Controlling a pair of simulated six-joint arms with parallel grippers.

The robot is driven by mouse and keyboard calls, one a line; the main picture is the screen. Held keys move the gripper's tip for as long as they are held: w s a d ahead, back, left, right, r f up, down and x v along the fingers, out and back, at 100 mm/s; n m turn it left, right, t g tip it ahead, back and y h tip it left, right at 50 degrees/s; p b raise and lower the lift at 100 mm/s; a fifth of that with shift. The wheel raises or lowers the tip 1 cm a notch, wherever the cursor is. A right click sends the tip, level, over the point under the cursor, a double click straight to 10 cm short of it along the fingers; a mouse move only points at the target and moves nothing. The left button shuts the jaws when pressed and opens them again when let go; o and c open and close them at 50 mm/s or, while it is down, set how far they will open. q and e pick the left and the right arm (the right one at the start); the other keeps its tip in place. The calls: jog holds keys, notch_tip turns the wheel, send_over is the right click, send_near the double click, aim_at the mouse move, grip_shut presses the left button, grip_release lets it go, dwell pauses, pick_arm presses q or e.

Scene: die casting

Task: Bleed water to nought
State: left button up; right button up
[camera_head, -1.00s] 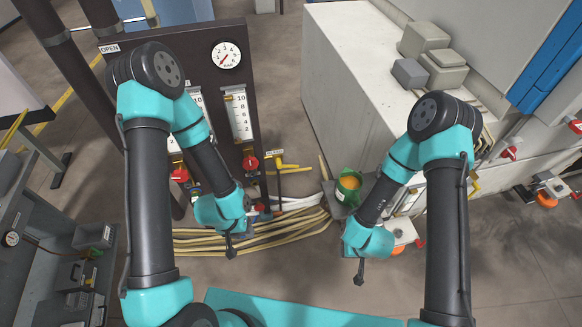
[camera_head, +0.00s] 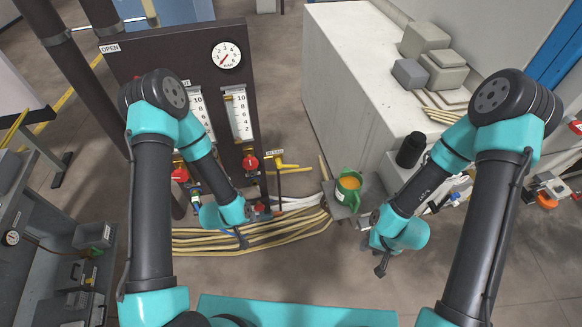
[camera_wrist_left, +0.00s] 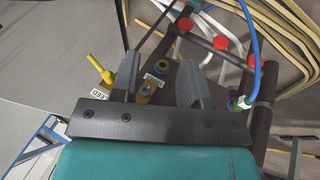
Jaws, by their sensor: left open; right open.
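The water panel (camera_head: 150,70) stands at left with a round dial gauge (camera_head: 226,55), its red needle pointing to the lower left; the exact reading is too small to tell. A yellow lever (camera_head: 284,166) with a small label stands out at the panel's right edge. In the left wrist view a yellow handle (camera_wrist_left: 100,70) with a label lies left of the fingers, apart from them. My left gripper (camera_wrist_left: 158,62) is open and empty, over pipework. My right gripper (camera_head: 368,218) is open, near a green mug, its fingers partly hidden.
Red-handled valves (camera_head: 250,162) sit below the flow tubes (camera_head: 239,115). Yellow and white hoses (camera_head: 250,238) run along the floor. Floor at lower right is clear.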

aim_at(292, 166)
pick_arm(q)
jog(key=w+d+f+n+t, duration=0.3)
jog(key=w+d+t, duration=0.1)
jog(key=w+t, duration=0.2)
jog(key=w+d+f+n+t+h, duration=0.1)
jog(key=w+d+f+n+t, duration=0.2)
jog(key=w+d+n+t, duration=0.1)
jog(key=w+d+t, duration=0.1)
jog(key=w+t, duration=0.1)
jog(key=w, duration=0.1)
jog(key=shift+w+d+f+t, duration=0.15)
jog(key=shift+w+d+t, duration=0.05)
jog(key=shift+t, duration=0.2)
jog(key=x, duration=1.7)
jog(key=shift+w+d, duration=0.1)
jog(key=shift+w, duration=0.1)
jog(key=shift+c, duration=0.4)
grip_shut()
